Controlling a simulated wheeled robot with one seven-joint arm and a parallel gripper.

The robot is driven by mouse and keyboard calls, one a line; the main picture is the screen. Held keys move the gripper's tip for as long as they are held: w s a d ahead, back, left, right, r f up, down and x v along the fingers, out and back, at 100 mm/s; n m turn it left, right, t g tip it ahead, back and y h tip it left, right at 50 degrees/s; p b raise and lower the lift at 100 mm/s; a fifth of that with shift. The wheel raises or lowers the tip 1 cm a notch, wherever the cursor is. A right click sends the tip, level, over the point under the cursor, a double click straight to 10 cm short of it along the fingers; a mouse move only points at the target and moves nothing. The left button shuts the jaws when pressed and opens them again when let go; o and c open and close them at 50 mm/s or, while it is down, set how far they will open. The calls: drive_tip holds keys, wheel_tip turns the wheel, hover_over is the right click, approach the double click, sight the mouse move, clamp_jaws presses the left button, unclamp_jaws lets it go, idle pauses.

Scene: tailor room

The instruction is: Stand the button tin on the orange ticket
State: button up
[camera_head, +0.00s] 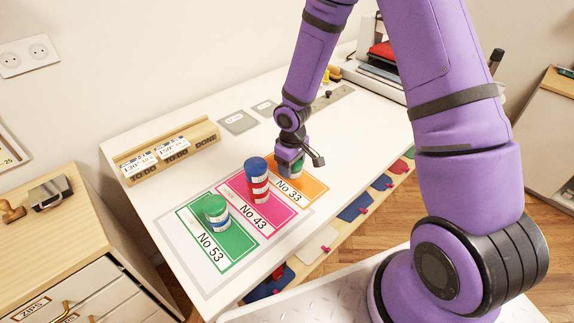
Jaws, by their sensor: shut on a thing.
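The orange ticket (313,187), marked No 33, lies at the right end of a row of three tickets on the white table. My gripper (291,165) points down over its upper part, shut on a small tin with green on it (298,168), which I take as the button tin. The gripper hides most of this tin, and I cannot tell whether its base touches the ticket. A red and white tin with a blue top (257,181) stands on the pink ticket (272,217), No 43.
A wooden rack (169,151) with labels stands at the table's left. Grey plates (237,122) lie behind the tickets. A machine (372,75) stands at the back right. A wooden cabinet (50,235) is at the left. The table between rack and tickets is clear.

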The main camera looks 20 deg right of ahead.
drive_tip(key=shift+f, duration=0.1)
drive_tip(key=o, duration=1)
drive_tip(key=shift+c, duration=0.2)
drive_tip(key=s+d+r+m+t+h, duration=0.1)
drive_tip(key=s+r, duration=0.1)
drive_tip(key=r, duration=0.9)
drive_tip(key=s+d+r+m, duration=0.1)
drive_tip(key=s+d+r, duration=0.1)
drive_tip(key=r, duration=0.9)
drive_tip(key=s+d+r+m+t, duration=0.2)
drive_tip(key=s+r, duration=0.7)
drive_tip(key=s, duration=0.1)
drive_tip(key=s+d+r+m+t+y, duration=0.1)
drive_tip(key=s+d+r+m+t, duration=0.1)
drive_tip(key=s+r, duration=0.7)
drive_tip(key=shift+s, duration=1.25)
